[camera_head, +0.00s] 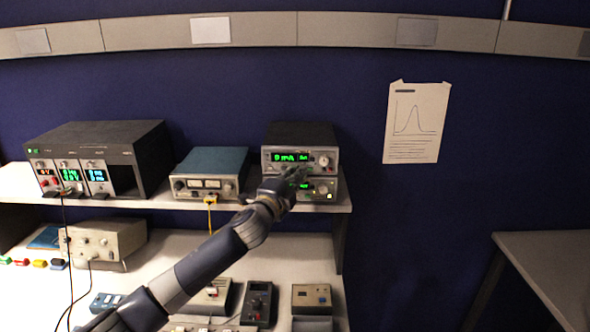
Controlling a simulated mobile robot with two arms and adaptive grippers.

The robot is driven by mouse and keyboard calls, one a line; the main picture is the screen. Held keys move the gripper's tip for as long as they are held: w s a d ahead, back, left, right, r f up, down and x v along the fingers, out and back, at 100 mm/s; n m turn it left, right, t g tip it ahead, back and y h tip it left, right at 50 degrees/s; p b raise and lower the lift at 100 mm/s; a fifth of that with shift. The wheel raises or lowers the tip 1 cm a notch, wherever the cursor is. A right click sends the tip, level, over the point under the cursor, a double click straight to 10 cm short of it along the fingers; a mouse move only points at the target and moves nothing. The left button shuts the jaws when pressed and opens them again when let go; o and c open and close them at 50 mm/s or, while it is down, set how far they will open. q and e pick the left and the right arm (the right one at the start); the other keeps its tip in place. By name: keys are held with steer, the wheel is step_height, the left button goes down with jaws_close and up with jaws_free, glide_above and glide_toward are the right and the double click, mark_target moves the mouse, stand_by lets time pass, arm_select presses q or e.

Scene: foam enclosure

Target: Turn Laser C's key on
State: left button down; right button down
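Two grey instruments with green displays are stacked at the right end of the shelf, the upper one (300,145) and the lower one (328,184). No label is readable, so I cannot tell which device is Laser C, and I cannot make out a key. My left gripper (298,177) is in front of the stack and hides the left part of the lower unit's front. Its fingers are dark and small, and I cannot tell whether they touch a control or are open or shut. My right gripper is out of view.
A blue-topped instrument (210,172) and a large black rack unit (100,155) stand left on the shelf (130,202). A beige box (105,242) and handheld meters (258,303) sit on the bench below. Cables hang at the left.

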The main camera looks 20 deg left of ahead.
arm_select(q)
steer(key=shift+m, duration=0.5)
steer(key=shift+f, duration=0.1)
steer(key=c, duration=1.8)
jaws_free()
steer(key=s+a, duration=0.1)
steer(key=s, duration=1.1)
steer(key=shift+a, duration=0.15)
